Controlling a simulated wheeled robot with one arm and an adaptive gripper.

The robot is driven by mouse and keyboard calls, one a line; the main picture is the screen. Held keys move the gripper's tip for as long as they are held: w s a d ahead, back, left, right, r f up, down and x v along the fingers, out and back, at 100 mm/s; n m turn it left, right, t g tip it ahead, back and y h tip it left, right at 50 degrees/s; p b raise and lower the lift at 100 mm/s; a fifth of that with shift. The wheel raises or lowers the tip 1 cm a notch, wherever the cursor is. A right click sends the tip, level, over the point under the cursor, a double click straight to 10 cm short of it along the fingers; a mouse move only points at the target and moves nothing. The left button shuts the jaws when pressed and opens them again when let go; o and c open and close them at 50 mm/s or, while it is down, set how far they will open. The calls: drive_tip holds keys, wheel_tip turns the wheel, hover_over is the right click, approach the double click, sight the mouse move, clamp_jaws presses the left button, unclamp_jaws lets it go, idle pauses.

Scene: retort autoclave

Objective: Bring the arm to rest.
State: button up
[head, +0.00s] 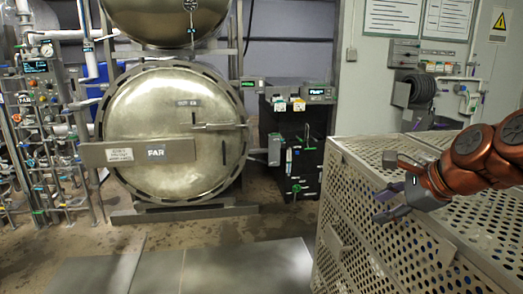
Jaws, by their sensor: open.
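My arm comes in from the right edge in the head view, with copper-coloured links. My gripper (386,187) is at its end, with grey fingers pointing left and spread apart. It is open and nothing shows between the fingers. It appears in front of the top of a perforated metal crate (343,205). I cannot tell how much space lies between the fingers and the crate.
A round autoclave door (160,115) stands shut at the left, under a second vessel (165,18). Pipes and valves (40,130) line the far left. A black cabinet (292,145) stands behind the crate. The floor (205,232) before the door is clear.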

drive_tip(key=s+a+f+n+g+h, duration=0.1)
drive_tip(key=s+a+f+n+g, duration=0.3)
drive_tip(key=s+a+f+n, duration=0.6)
drive_tip(key=s+f+n+g+h, duration=0.1)
drive_tip(key=s+f+n+g, duration=0.1)
drive_tip(key=s+f+n, duration=0.3)
drive_tip(key=s+d+f+n+g+h, duration=0.1)
drive_tip(key=s+f+n, duration=0.4)
drive_tip(key=s, duration=0.8)
drive_tip(key=shift+d+f+n+g+h, duration=0.35)
drive_tip(key=shift+f+g+h, duration=0.3)
drive_tip(key=shift+g, duration=0.45)
